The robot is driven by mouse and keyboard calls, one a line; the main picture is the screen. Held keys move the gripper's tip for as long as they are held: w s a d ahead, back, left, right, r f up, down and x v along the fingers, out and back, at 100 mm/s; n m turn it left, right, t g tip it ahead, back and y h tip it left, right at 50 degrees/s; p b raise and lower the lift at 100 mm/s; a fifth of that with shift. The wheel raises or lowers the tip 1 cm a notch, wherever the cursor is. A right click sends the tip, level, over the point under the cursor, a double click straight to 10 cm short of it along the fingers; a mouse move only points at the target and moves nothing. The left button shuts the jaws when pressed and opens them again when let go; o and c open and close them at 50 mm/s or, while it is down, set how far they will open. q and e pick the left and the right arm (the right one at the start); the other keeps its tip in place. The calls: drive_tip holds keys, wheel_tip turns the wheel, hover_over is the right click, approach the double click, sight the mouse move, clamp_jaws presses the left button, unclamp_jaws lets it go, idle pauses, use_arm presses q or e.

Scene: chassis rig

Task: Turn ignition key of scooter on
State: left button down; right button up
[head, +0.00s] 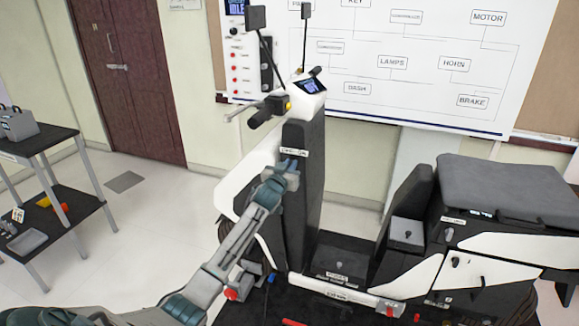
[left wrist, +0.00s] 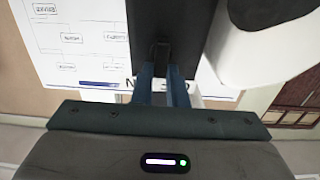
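The scooter (head: 305,190) stands in front of me with its black front column upright and a label near the keyed spot. My left gripper (head: 289,166) is at the column's face, just below that label. In the left wrist view its two blue fingers (left wrist: 161,84) stand close on both sides of a narrow dark piece, which seems to be the ignition key (left wrist: 160,53); the fingers look closed on it. The key's turn position cannot be read. In the head view the gripper hides the key. My right gripper is not in view.
The handlebar with a black grip (head: 266,113) and a lit dash (head: 309,86) are above the left gripper. The grey seat (head: 505,185) is at right. A two-tier table (head: 40,145) stands at far left. A whiteboard (head: 400,60) hangs behind.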

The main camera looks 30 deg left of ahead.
use_arm(q)
drive_tip(key=shift+m, duration=0.3)
drive_tip(key=shift+w+d+f+m+p, duration=0.15)
drive_tip(key=shift+m+p, duration=0.6)
drive_tip(key=shift+m, duration=1.1)
drive_tip(key=shift+s+d+f+m+p, duration=0.1)
drive_tip(key=shift+d+m+p, duration=0.4)
drive_tip(key=shift+m, duration=1.4)
drive_tip(key=shift+w+f+m+p, duration=0.15)
drive_tip(key=shift+m+p, duration=0.8)
drive_tip(key=shift+m, duration=0.9)
drive_tip(key=shift+f, duration=0.1)
drive_tip(key=c, duration=1.4)
unclamp_jaws()
drive_tip(key=shift+c, duration=0.2)
drive_tip(key=shift+s, duration=0.15)
